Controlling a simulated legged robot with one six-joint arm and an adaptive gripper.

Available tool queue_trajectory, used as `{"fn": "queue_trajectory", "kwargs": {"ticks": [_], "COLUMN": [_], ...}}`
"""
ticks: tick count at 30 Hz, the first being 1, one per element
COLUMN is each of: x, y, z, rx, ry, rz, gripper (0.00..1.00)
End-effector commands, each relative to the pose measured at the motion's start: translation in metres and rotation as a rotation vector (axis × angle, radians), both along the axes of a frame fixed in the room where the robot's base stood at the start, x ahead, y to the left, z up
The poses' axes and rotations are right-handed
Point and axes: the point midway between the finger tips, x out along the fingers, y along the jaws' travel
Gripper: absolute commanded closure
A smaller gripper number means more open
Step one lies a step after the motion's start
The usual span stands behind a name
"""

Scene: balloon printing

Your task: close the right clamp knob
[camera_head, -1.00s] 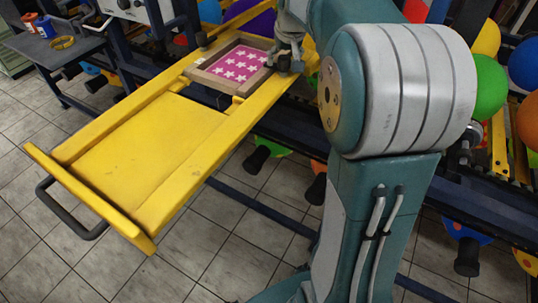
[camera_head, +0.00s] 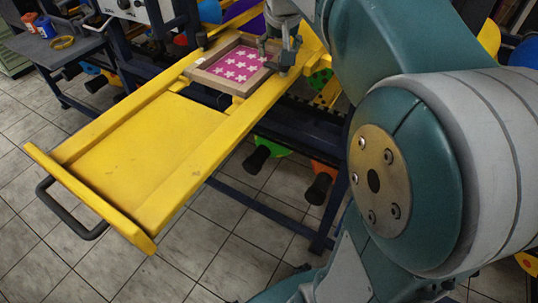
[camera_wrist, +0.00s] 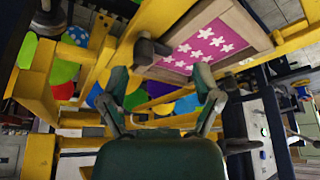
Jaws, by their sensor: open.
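The pink star-printed screen in a wooden frame (camera_head: 216,82) lies across the yellow rails; it also shows in the wrist view (camera_wrist: 193,62). The dark right clamp knob (camera_wrist: 150,50) stands at the frame's near-left corner in the wrist view, beyond and between my fingers. In the head view it is largely hidden by my gripper (camera_head: 274,52), which is just above that corner. In the wrist view my gripper (camera_wrist: 163,88) has its two fingers spread wide with nothing between them. I cannot tell whether a finger touches the knob.
The dark left clamp knob (camera_head: 202,40) is at the frame's other side. A yellow tray (camera_head: 150,150) extends toward the lower left, with a black handle (camera_head: 68,215). Balloons and dark machine beams lie beneath and behind the rails. My arm blocks the right side.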

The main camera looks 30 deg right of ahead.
Motion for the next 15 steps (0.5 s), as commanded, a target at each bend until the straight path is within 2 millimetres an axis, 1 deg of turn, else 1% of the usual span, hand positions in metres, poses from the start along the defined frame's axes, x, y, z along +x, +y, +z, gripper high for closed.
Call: {"fn": "queue_trajectory", "kwargs": {"ticks": [3,15], "x": [-0.016,-0.07], "y": [0.014,0.054], "z": [-0.002,-0.015], "rx": [-0.001,-0.006], "ry": [-0.006,-0.028], "rz": [0.026,0.11], "gripper": [0.18,0.18]}}
